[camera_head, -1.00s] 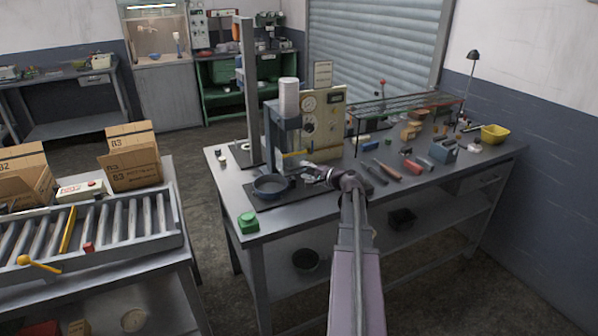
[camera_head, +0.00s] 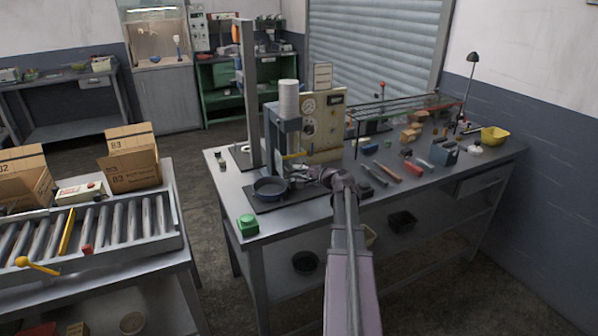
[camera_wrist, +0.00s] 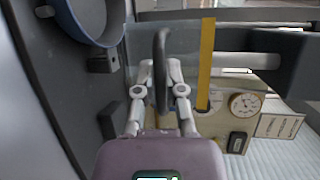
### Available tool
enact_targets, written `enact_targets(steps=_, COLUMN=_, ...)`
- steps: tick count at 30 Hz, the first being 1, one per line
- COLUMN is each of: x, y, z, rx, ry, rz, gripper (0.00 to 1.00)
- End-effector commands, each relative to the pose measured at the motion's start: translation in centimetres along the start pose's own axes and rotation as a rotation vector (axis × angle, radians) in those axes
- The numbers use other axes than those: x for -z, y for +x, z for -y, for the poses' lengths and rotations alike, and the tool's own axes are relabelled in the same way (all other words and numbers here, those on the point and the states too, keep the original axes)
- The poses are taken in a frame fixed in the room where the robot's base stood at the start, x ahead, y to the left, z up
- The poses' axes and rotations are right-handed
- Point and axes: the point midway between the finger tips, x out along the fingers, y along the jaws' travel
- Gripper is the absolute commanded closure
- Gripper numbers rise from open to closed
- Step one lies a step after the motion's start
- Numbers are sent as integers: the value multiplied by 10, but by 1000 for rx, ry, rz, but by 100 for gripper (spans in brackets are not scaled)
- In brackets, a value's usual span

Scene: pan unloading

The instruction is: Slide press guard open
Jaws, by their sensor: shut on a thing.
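The press (camera_head: 284,130) stands on the workbench, with a white cylinder on top. A clear guard panel with a yellow edge strip (camera_wrist: 206,62) shows in the wrist view, and a yellow bar (camera_head: 293,155) shows low on the press in the head view. My gripper (camera_wrist: 160,78) is shut on a dark upright handle (camera_wrist: 161,50) that stands in front of the clear panel. In the head view my gripper (camera_head: 318,175) is at the press's front, right of a dark pan (camera_head: 270,187); its fingertips are too small to make out there.
The pan rests on a dark mat (camera_head: 290,202), and its rim (camera_wrist: 85,38) is close by in the wrist view. A green button box (camera_head: 247,224) is at the bench's front corner. Tools (camera_head: 388,171) lie to the right. A roller conveyor (camera_head: 115,222) stands left.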

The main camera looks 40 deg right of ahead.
Motion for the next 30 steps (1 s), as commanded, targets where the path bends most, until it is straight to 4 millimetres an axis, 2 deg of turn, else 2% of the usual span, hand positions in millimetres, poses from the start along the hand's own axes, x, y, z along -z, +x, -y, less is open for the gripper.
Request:
enact_targets(steps=8, x=0, y=-1, z=8, rx=1, ry=1, rz=0, gripper=100)
enact_targets(steps=24, x=-4, y=-10, z=55, rx=2, ry=1, rz=0, gripper=100)
enact_targets(steps=30, x=-4, y=-12, z=66, rx=2, ry=1, rz=0, gripper=100)
